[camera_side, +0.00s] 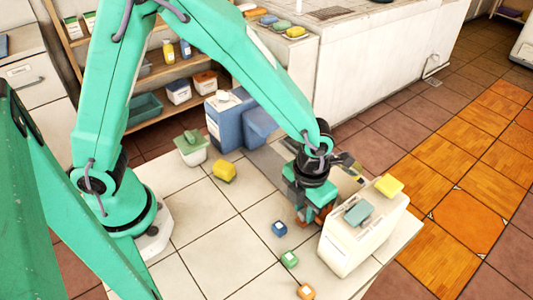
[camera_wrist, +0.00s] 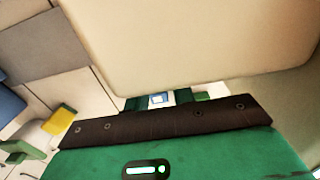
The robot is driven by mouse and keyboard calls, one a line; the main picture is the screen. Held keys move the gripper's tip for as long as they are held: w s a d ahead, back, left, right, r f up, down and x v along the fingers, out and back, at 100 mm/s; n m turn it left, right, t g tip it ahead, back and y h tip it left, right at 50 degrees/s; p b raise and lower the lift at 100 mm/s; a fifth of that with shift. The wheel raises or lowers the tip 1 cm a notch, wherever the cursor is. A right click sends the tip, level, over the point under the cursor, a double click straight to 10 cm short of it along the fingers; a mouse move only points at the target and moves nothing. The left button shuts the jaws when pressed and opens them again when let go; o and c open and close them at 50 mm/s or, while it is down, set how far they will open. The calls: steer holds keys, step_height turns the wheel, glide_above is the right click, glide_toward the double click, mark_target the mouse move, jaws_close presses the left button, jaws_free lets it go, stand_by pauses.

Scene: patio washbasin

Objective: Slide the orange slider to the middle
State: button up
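My gripper (camera_side: 308,212) is low over the tiled top, close to the left side of a white box (camera_side: 345,247). In the wrist view its dark green fingers (camera_wrist: 160,101) stand apart, with a small blue block (camera_wrist: 158,99) visible through the gap beyond them. Orange-brown bits show around the fingertips in the side view; I cannot tell whether they are the orange slider. A small orange block (camera_side: 305,291) lies at the near edge, clear of the gripper. No slider track can be made out.
The white box carries a teal piece (camera_side: 358,212) and a yellow piece (camera_side: 388,186) on top. A small green block (camera_side: 289,258) lies left of it. A yellow block (camera_side: 224,171), a white-green tub (camera_side: 191,149) and a blue bin (camera_side: 228,120) stand farther back. The left tiles are clear.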

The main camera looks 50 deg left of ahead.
jaws_close()
steer(key=a, duration=1.1)
steer(key=shift+o, duration=2.4)
jaws_free()
steer(key=shift+r, duration=0.2)
step_height(320, 180, up, 8)
steer(key=shift+f, duration=0.25)
